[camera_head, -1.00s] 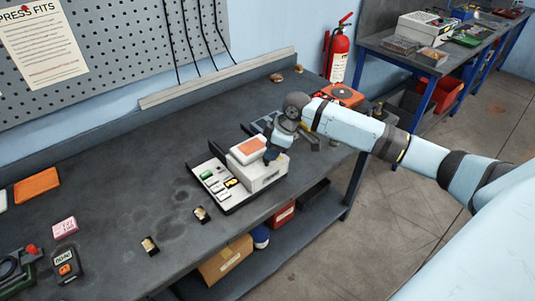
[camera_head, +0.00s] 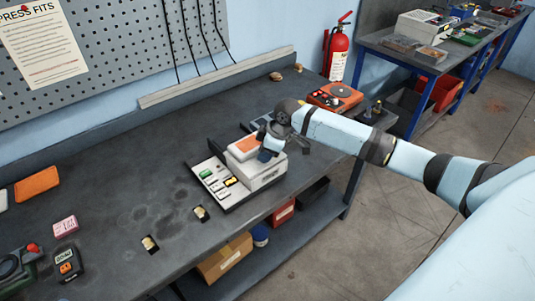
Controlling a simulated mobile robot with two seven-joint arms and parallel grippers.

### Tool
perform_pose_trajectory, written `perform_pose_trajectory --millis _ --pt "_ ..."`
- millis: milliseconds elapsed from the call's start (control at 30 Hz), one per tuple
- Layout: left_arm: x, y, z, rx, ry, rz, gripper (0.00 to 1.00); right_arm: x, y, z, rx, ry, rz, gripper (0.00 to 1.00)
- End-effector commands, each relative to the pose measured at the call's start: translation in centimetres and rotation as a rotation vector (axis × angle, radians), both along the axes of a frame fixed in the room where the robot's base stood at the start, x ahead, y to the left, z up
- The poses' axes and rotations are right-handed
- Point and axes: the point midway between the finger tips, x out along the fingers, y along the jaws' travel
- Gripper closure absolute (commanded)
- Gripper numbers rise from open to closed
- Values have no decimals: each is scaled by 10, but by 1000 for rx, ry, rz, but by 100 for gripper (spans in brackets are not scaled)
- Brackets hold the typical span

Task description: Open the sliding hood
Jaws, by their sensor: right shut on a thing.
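The sliding hood (camera_head: 266,174) is a white box with an orange panel (camera_head: 242,146) on top. It sits over the right part of a low tray (camera_head: 237,206) on the bench. The tray's left part is uncovered and shows green, yellow and dark small pieces (camera_head: 217,181). My right gripper (camera_head: 268,154) comes in from the right and is shut at the hood's upper right side. The wrist hides its fingertips and the exact part held. My left gripper is not in view.
An orange device (camera_head: 335,96) stands behind my right arm. Two small metal-and-black pieces (camera_head: 201,213) (camera_head: 150,244) lie in front of the tray. A dark handset (camera_head: 68,264) and a pink block (camera_head: 65,226) lie at left.

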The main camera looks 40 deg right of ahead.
Motion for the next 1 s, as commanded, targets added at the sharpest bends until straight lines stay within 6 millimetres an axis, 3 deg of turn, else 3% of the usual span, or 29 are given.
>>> perform_pose_trajectory --millis 100,300,433,733,767,1000 --pt "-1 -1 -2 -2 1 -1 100 33 3 3 3 -7 -6 100" --pt "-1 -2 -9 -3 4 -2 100 77 6 2 2 -7 -4 100" --pt "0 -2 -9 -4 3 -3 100 87 7 2 0 -4 -1 100" --pt "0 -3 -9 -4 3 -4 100 87 7 2 -1 -2 0 100" --pt "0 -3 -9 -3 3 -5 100 87 7 2 -1 -2 0 68" --pt "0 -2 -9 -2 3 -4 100 87 7 2 0 -3 -1 65"
